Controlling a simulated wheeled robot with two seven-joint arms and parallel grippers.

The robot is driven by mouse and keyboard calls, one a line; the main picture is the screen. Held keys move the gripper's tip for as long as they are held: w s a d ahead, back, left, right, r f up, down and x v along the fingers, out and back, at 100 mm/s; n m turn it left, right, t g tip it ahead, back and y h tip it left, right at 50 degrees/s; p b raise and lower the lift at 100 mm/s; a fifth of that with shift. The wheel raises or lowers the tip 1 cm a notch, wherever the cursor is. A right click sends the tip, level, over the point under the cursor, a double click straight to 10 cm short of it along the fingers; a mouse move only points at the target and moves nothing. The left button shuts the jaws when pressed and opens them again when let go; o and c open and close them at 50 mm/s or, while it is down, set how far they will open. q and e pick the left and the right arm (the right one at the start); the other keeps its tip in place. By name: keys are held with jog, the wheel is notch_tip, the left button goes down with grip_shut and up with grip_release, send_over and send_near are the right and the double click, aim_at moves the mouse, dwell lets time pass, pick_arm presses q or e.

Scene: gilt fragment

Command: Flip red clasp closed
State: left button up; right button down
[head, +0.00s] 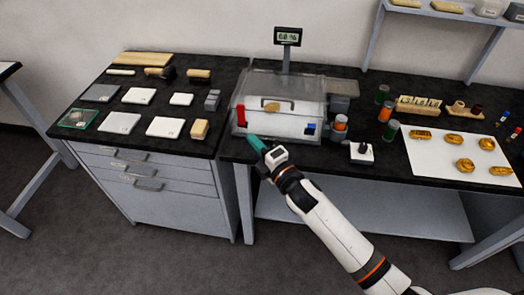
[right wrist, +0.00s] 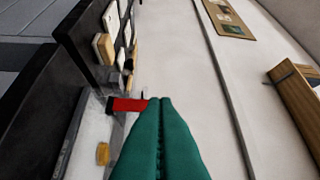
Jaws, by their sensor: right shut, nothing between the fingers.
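The red clasp (head: 241,115) stands upright on the front left of a clear box (head: 238,91) on the dark bench. A blue clasp (head: 310,127) is at the box's front right. My right gripper (head: 254,141) has green fingers, is shut and empty, and is just below and right of the red clasp in the head view. In the right wrist view the red clasp (right wrist: 128,104) lies right by the tips of the shut fingers (right wrist: 160,101); I cannot tell whether they touch. A gilt fragment (head: 271,107) is inside the box. My left gripper is not in view.
A digital display (head: 288,37) stands behind the box. To the right are several bottles, a small white stand (head: 361,153) and a white sheet (head: 430,155) with gilt pieces. The left cabinet top holds pale blocks (head: 165,126) and brushes.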

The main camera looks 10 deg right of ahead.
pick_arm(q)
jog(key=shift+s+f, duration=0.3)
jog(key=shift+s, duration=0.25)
pick_arm(e)
jog(key=v, duration=0.3)
jog(key=shift+s+a+r, duration=0.1)
jog(key=shift+a+r, duration=0.05)
jog(key=shift+r, duration=0.05)
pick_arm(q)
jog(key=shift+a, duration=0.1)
